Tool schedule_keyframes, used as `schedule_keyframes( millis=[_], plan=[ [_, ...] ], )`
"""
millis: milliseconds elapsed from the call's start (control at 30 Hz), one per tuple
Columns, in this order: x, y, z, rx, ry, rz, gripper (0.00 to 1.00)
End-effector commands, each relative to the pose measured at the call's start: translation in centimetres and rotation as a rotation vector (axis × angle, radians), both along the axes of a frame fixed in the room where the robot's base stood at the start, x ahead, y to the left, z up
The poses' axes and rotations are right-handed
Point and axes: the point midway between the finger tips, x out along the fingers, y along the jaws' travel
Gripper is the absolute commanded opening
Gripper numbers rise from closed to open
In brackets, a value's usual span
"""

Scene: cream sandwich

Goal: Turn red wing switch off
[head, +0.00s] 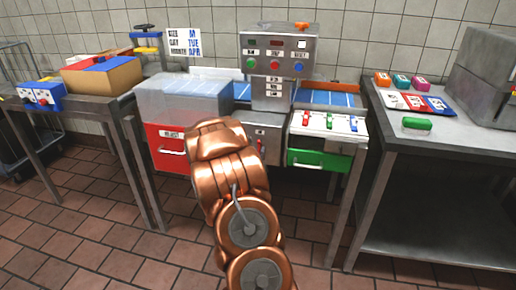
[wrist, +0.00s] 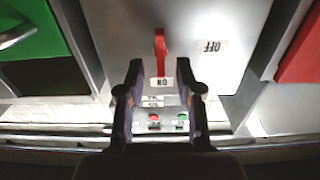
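The red wing switch (wrist: 160,42) is on a light grey panel (wrist: 120,30) in the wrist view. Its lever points toward the ON label (wrist: 161,82), and the OFF label (wrist: 212,46) is off to the right. The switch also shows as a small red piece (head: 260,146) beside my arm in the head view. My gripper (wrist: 158,68) is open, its two dark fingers apart and in line with the switch on either side. No contact with the switch shows. In the head view my copper arm hides the gripper.
A control box (head: 279,65) with coloured buttons stands above the panel. A red drawer (head: 170,147) is at the left and a green drawer (head: 318,159) at the right, with small levers (head: 330,122) above it. Side tables (head: 440,160) flank the machine.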

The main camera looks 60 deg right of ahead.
Motion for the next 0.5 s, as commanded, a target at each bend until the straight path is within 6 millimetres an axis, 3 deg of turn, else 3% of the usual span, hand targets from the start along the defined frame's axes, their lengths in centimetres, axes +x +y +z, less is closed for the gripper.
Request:
schedule_keyframes(
  millis=[200, 500],
  plan=[
    [0.7, -2.0, 0.1, -0.002, -0.002, -0.001, 0.35],
    [1.1, -2.7, 0.1, 0.0, -0.001, 0.001, 0.35]
  ],
)
